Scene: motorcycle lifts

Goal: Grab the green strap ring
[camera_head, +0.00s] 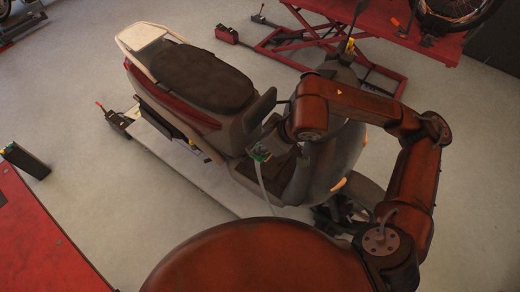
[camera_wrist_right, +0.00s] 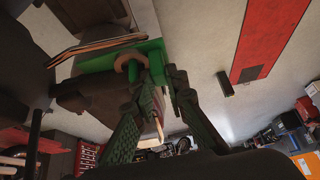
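A small green strap piece (camera_head: 262,152) shows at the front of the scooter's seat in the head view, with a pale strap hanging below it. In the right wrist view the green piece (camera_wrist_right: 155,50) fills the upper middle, with a tan ring (camera_wrist_right: 130,66) against it. My right gripper (camera_wrist_right: 160,82) has its fingertips at the green piece's lower edge, with part of it between them. I cannot tell whether the fingers press on it. In the head view my right gripper (camera_head: 275,140) is right beside the green piece, partly dark against the scooter. My left gripper is not in view.
The scooter (camera_head: 205,80) stands on a pale lift platform (camera_head: 185,150) under my right arm. Another red lift (camera_head: 310,40) is behind it. A red platform (camera_head: 40,235) and a black box (camera_head: 25,160) are at left. Grey floor lies between.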

